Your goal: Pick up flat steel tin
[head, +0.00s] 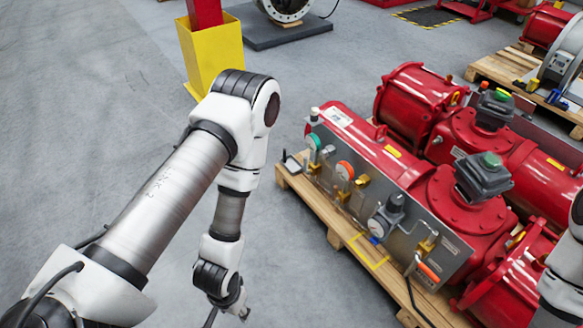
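I cannot make out a flat steel tin for certain in the head view. A small flat item with a dark edge (292,163) lies at the left corner of the wooden pallet (330,215); it is too small to identify. My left arm reaches in from the left and bends down. Its gripper (228,311) is at the bottom edge, partly cut off, over the grey floor left of the pallet and apart from it. I cannot tell whether its fingers are open. Part of my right arm shows at the right edge; its gripper is out of view.
A red valve actuator (465,212) with a grey gauge panel (400,222) fills most of the pallet. A yellow square outline (369,251) marks its front edge. A yellow post guard (211,52) stands behind my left arm. The floor left of the pallet is clear.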

